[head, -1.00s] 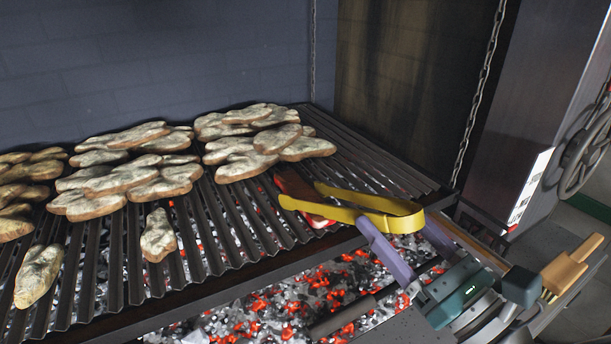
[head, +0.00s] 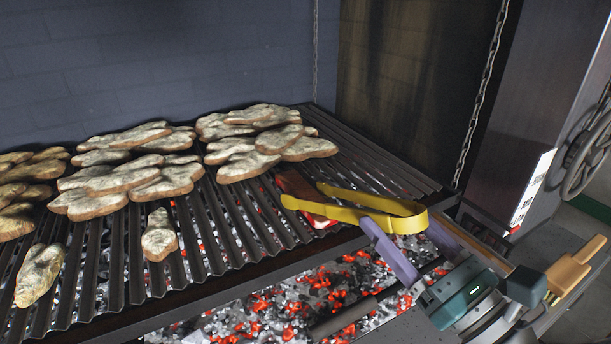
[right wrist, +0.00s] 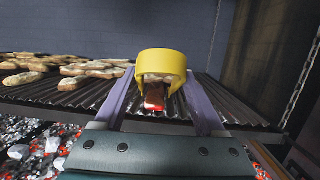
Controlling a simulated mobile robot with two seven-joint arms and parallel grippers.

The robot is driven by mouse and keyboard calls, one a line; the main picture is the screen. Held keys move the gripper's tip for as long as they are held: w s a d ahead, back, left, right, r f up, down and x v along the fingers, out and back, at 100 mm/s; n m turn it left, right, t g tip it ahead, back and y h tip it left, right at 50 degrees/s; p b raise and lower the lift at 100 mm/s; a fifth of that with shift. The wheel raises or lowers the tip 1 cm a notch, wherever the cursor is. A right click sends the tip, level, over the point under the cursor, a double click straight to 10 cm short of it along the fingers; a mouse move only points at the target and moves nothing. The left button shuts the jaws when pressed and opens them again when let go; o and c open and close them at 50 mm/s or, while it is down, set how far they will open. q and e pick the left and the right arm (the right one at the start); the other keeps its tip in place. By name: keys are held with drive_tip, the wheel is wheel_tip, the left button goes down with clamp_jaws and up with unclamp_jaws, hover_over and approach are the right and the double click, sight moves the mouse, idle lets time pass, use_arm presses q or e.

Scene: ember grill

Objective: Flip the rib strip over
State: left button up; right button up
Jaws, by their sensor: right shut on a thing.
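My right gripper (head: 396,222), with lavender fingers, is shut on yellow tongs (head: 398,207) at their bent end. It also shows in the right wrist view (right wrist: 160,72), with a finger on each side of the tongs (right wrist: 163,59). The tong arms point left over the front right of the grill. The rib strip (head: 297,187) is a dark red-brown piece lying between and under the tong arms, partly hidden by them. It shows through the tongs in the right wrist view (right wrist: 155,98). I cannot tell whether the tongs pinch it. My left gripper is not in view.
Several pale, browned pieces of food (head: 128,180) cover the left and back of the ridged grill grate (head: 220,215). Glowing coals (head: 290,300) lie below its front edge. A chain (head: 485,85) hangs at the right. The grate's back right is bare.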

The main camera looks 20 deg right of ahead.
sight(425, 221)
drive_tip(key=s+r+p, duration=0.2)
drive_tip(key=s, duration=0.1)
drive_tip(key=s+p, duration=0.1)
drive_tip(key=s, duration=0.1)
drive_tip(key=shift+d+r+p, duration=0.35)
drive_tip(key=shift+r+p, duration=0.05)
drive_tip(key=shift+s+d+r, duration=0.1)
drive_tip(key=shift+s+r, duration=0.1)
drive_tip(key=shift+s, duration=0.45)
drive_tip(key=s+r+p, duration=0.1)
drive_tip(key=r+p, duration=0.1)
drive_tip(key=s+r+p, duration=0.2)
drive_tip(key=p, duration=0.1)
drive_tip(key=s+r+p, duration=0.2)
drive_tip(key=r, duration=0.1)
drive_tip(key=shift+s+d, duration=0.15)
drive_tip(key=shift+d, duration=0.2)
